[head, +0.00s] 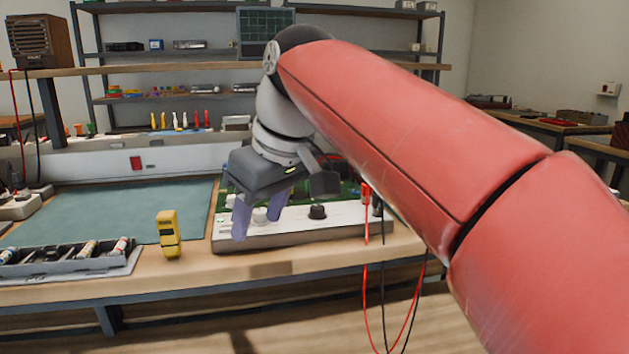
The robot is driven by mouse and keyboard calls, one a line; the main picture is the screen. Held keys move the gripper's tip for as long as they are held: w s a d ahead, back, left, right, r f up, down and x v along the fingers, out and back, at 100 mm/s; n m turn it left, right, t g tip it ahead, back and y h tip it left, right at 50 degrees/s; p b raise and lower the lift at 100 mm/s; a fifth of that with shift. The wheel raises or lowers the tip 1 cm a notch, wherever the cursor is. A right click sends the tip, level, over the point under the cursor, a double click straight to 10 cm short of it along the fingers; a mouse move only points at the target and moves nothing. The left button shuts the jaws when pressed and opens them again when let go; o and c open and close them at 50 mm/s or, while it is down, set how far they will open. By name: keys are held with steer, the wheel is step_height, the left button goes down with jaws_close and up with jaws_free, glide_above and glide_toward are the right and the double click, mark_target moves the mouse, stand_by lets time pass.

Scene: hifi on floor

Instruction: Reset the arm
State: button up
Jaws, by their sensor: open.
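My gripper (259,219) hangs at the end of my red and grey arm, in the middle of the head view. Its two purple-grey fingers point down and are apart, with nothing seen held between them. The gripper is in front of or over a white control panel (290,232) with black and white knobs and a green circuit board. I cannot tell whether the fingers touch the panel. My arm comes in from the right and hides part of the bench and shelves behind it.
A workbench (190,268) carries a green mat (110,208), a yellow multimeter (168,234) standing upright, and a grey tray (134,263) of small items. Red and black leads (366,300) hang over the front edge, right of the panel. Shelves (190,95) stand behind.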

steer(key=s+d+f+m+t+h, duration=0.1)
steer(key=s+d+f+m, duration=0.4)
steer(key=d+f, duration=0.6)
steer(key=s+d+f+m+t+h, duration=0.1)
steer(key=s+d+f+m, duration=0.4)
steer(key=d+f, duration=0.6)
steer(key=shift+s+d+f+m+t+h, duration=0.4)
steer(key=shift+s+f+h, duration=0.35)
steer(key=shift+s, duration=0.5)
